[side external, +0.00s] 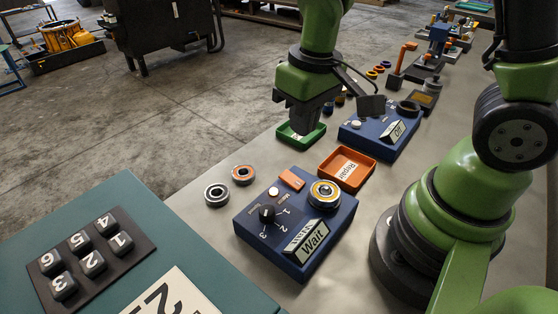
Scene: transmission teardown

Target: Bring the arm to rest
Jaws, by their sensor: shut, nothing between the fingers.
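My gripper (303,118) hangs from my green arm near the middle of the side external view, pointing down. It is shut and empty. It is above or just in front of a small green tray (314,136) on the grey bench; the exact height is hard to tell. A small camera-like block sits to the right of the gripper.
An orange tray marked "Repair" (369,174), two bearing rings (216,195), another blue box (404,141) and a numbered keypad (92,262) stand around. Bare bench lies left of the trays.

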